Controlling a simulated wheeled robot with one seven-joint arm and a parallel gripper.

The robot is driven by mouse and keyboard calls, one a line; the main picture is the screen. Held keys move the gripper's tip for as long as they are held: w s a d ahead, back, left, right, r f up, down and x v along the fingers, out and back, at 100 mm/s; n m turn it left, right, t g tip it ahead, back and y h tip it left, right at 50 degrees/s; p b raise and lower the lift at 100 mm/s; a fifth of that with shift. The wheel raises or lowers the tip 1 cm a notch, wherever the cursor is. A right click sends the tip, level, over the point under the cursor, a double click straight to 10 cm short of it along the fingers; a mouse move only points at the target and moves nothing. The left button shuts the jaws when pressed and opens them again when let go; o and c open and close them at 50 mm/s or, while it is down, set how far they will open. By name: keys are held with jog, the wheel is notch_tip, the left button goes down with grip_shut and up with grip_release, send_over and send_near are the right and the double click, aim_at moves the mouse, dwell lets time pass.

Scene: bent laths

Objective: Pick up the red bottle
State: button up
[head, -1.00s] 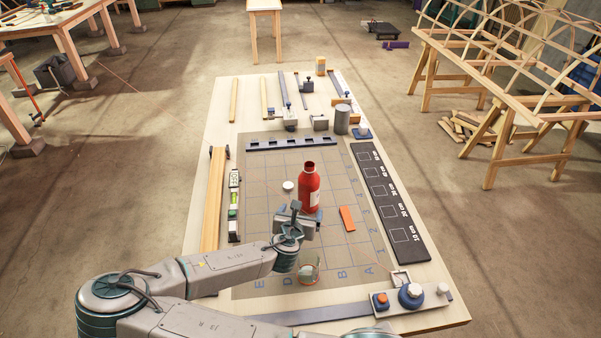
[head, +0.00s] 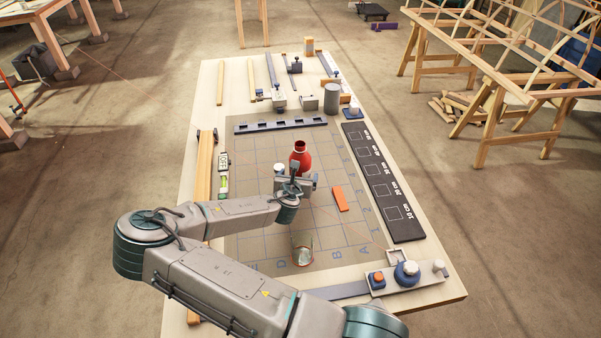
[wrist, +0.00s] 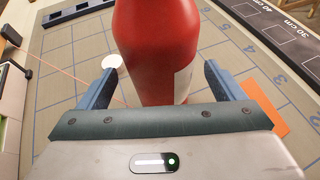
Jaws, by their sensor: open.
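The red bottle (head: 301,157) stands upright on the gridded mat (head: 346,228) in the middle of the workbench. In the wrist view the bottle (wrist: 155,45) fills the upper middle, with a pale label on its right side; its top is out of frame. My gripper (wrist: 157,85) is open, with one blue finger on either side of the bottle's lower body and gaps showing at both sides. In the head view my gripper (head: 296,183) is at the near side of the bottle and hides its lower part.
An orange wedge (head: 340,198) lies to the right of the bottle. A white disc (head: 279,167) lies close on its left. A clear glass (head: 303,253) stands nearer. A dark slotted bar (head: 281,125) lies behind, and a black scale board (head: 383,182) lies along the right.

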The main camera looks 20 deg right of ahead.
aim_at(300, 172)
jog(key=x, duration=0.3)
jog(key=shift+w+d+f, duration=0.15)
jog(key=c, duration=1.2)
jog(key=shift+r, duration=0.2)
jog(key=shift+r+p, duration=0.4)
jog(key=shift+r, duration=0.4)
jog(key=s+d+r+p, duration=0.2)
jog(key=s+d+r, duration=0.4)
jog(key=d+r, duration=0.3)
jog(key=shift+s+d, duration=0.2)
jog(key=shift+d, duration=0.05)
